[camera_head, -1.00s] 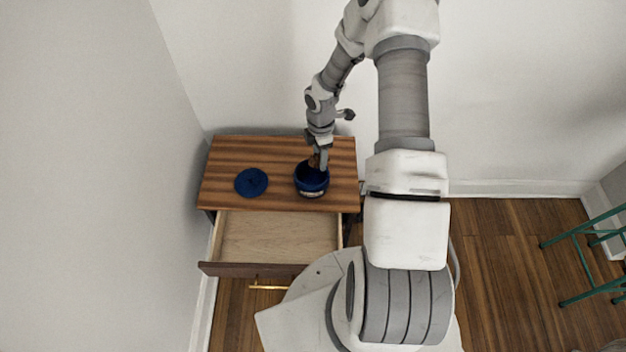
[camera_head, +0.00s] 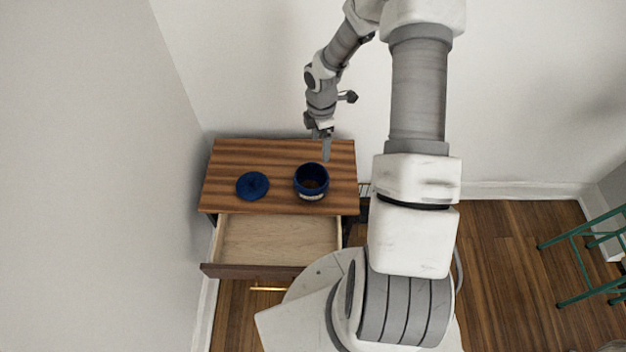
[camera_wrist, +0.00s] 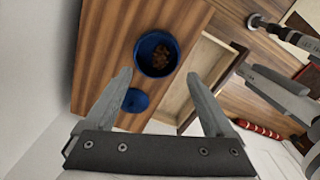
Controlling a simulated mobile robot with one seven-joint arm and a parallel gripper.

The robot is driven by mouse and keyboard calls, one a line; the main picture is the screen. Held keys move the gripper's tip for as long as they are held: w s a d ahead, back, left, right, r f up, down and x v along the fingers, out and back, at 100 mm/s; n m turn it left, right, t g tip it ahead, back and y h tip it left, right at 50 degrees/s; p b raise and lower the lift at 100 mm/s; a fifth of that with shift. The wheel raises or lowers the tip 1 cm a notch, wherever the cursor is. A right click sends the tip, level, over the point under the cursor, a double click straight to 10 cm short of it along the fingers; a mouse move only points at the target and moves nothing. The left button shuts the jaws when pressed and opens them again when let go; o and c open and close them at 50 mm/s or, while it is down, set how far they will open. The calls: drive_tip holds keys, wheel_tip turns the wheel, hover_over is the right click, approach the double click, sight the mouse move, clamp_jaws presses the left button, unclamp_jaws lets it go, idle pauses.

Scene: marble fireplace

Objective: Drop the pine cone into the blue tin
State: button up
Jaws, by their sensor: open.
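The blue tin (camera_head: 311,187) stands upright and open on the small wooden cabinet, right of its middle. In the wrist view the brown pine cone (camera_wrist: 160,57) lies inside the tin (camera_wrist: 147,69). In the head view the tin's inside is dark, with only a brownish patch showing. My gripper (camera_head: 324,152) is above and behind the tin, apart from it. In the wrist view its two fingers (camera_wrist: 163,95) are spread wide with nothing between them.
A round blue lid (camera_head: 252,186) lies flat on the cabinet top (camera_head: 232,160), left of the tin. The drawer (camera_head: 278,240) below is pulled out and empty. Walls stand behind and left. A green metal stool (camera_head: 590,250) is at far right.

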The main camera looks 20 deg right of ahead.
wheel_tip(320, 180, up, 10)
drive_tip(key=p, duration=0.1)
drive_tip(key=shift+f+p, duration=0.2)
drive_tip(key=shift+p, duration=0.15)
